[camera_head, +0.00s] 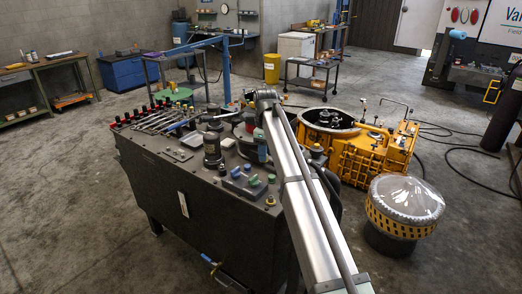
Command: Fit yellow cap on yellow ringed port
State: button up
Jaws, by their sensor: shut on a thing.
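My arm reaches from the bottom right over the dark workbench (205,225). Its wrist bends down near the middle of the bench, and my gripper (262,155) is low there, partly hidden by the arm. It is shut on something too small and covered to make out. Small blue and green caps (255,182) stand on grey blocks at the bench's front right. A small yellow ring (270,201) shows at the bench's near right corner; I cannot tell whether it is the port or the cap. No yellow cap shows clearly.
A dark cylindrical part (212,150) stands left of my gripper. An orange transmission housing (365,155) stands behind right, near a clear-covered drum (405,200). The floor at left is clear.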

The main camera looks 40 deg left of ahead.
send_near(272, 197)
jog(key=shift+w+a, duration=0.15)
jog(key=shift+a, duration=0.05)
jog(key=shift+f, duration=0.1)
jog(key=shift+f, duration=0.1)
jog(key=shift+f, duration=2.4)
jog(key=shift+f, duration=1.3)
jog(key=o, duration=1.1)
jog(key=shift+c, duration=0.2)
jog(key=shift+r, duration=0.1)
notch_tip(272, 197, up, 21)
